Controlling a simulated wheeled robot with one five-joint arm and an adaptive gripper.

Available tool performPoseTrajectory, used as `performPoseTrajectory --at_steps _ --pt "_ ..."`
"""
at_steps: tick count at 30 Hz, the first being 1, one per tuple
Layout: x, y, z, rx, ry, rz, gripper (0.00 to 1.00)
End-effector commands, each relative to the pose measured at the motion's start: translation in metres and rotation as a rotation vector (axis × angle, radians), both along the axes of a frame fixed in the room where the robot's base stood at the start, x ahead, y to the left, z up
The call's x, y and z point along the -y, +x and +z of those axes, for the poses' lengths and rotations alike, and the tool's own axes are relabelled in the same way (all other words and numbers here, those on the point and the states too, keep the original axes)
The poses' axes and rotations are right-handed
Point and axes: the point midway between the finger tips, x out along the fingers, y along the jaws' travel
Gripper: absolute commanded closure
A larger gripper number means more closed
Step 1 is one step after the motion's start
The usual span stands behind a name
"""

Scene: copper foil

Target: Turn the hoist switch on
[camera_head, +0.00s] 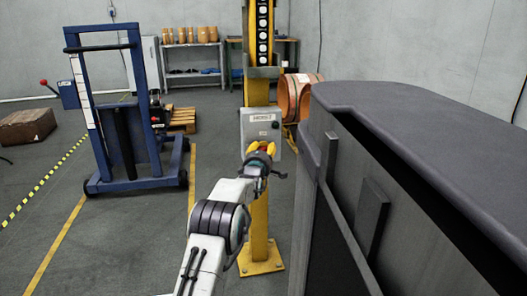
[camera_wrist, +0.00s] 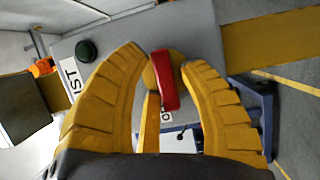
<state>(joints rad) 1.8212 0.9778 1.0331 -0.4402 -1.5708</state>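The hoist switch is a red handle (camera_wrist: 165,82) on a yellow disc, on the front of a grey box (camera_head: 275,142). The box carries a HOIST label (camera_head: 261,117) and is fixed to a yellow post. My gripper (camera_head: 262,149) is at the front of the box. In the wrist view my two yellow fingers (camera_wrist: 165,65) are apart, with the red handle between their tips. The handle stands slightly tilted in that turned picture. I cannot tell if a finger touches it. My gripper hides the switch's lower part in the head view.
The yellow post (camera_head: 260,215) stands on a floor plate. A large dark grey cabinet (camera_head: 420,130) fills the right, close to my arm. A blue lift frame (camera_head: 125,120) stands left. A copper coil (camera_head: 298,97) is behind the box. Floor between lift and post is clear.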

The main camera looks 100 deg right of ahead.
Motion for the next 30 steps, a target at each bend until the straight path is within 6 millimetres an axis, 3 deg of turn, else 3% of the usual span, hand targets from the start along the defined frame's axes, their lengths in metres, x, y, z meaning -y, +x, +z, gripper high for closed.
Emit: performPoseTrajectory --at_steps 12,17,30 --pt "-0.0001 -0.0002 -0.0002 0.0 0.001 0.0 1.0" --pt "-0.0001 -0.0003 0.0004 0.011 0.002 0.0 1.0" --pt "0.0006 0.0 0.0012 0.261 0.037 -0.012 1.0"
